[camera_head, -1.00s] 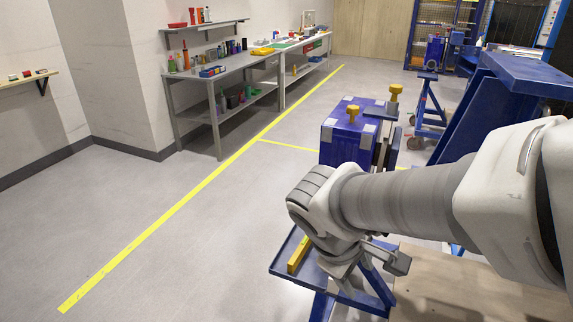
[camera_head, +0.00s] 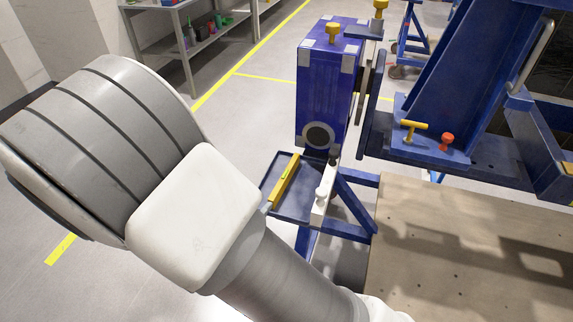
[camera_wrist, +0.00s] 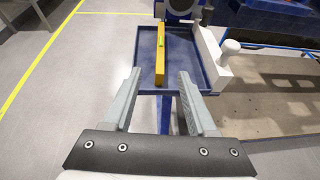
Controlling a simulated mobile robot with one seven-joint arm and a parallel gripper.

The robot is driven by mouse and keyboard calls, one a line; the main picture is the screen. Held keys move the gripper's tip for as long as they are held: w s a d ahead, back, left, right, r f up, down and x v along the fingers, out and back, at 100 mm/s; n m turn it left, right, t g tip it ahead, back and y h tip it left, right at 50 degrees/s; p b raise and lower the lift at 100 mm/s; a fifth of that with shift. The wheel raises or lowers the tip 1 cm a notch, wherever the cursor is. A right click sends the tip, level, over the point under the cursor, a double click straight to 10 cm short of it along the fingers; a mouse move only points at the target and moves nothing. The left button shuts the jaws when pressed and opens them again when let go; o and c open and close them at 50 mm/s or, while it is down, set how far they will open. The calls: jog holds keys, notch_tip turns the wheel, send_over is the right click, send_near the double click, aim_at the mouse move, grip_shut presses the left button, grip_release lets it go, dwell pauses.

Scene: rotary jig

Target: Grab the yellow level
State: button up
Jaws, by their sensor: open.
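The yellow level (camera_head: 285,181) is a slim bar with a green vial, lying in a shallow blue tray (camera_head: 300,203) on a blue stand. In the wrist view the level (camera_wrist: 161,62) lies lengthwise, ahead of my gripper and roughly in line with the gap between its fingers. My gripper (camera_wrist: 158,75) is open and empty, with its fingertips near the front edge of the tray (camera_wrist: 147,45). The fingers look apart from the level. In the head view my arm fills the lower left and my gripper is not seen.
A white piece with a round knob (camera_wrist: 214,60) stands along the tray's right side. A blue box-like fixture (camera_head: 325,90) with a yellow knob rises behind the tray. A wooden platform (camera_head: 450,250) lies to the right. Open floor lies to the left.

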jog(key=b, duration=0.1)
send_near(284, 177)
jog(key=x, duration=0.3)
jog(key=shift+w+a+f, duration=0.15)
jog(key=shift+w+f, duration=0.1)
jog(key=shift+f, duration=0.1)
jog(key=shift+d+b+x, duration=0.2)
jog(key=shift+b+x, duration=0.35)
jog(key=shift+x, duration=2.4)
jog(key=shift+r, duration=0.2)
jog(key=shift+c, duration=0.3)
grip_shut()
